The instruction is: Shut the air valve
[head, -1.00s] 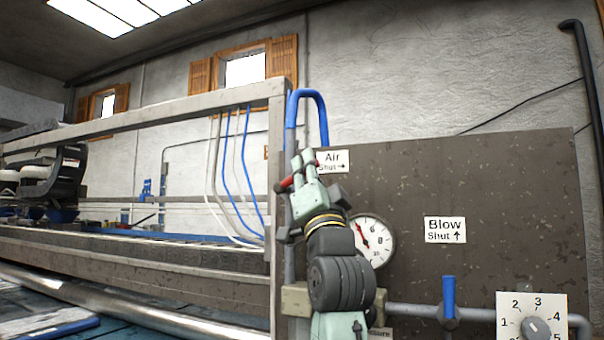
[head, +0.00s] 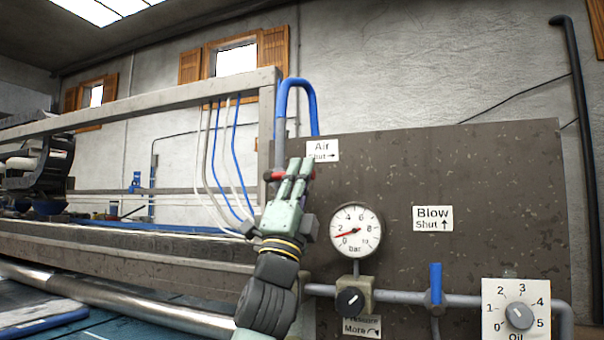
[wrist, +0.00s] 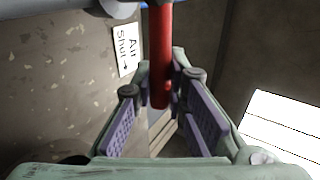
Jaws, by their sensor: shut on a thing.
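The air valve's red handle (head: 277,176) sits on the vertical pipe below the blue hose, beside the "Air Shut →" label (head: 322,150). It lies roughly level, and my fingers hide part of it. In the wrist view the red handle (wrist: 160,55) runs down between my fingers. My gripper (head: 299,168) is shut on this handle, just left of and below the label.
On the brown panel (head: 500,190) are a black pressure knob (head: 350,300), a blue blow valve handle (head: 435,284) and an oil dial (head: 519,316). A grey frame post (head: 267,130) and hanging hoses (head: 225,160) stand close on the left.

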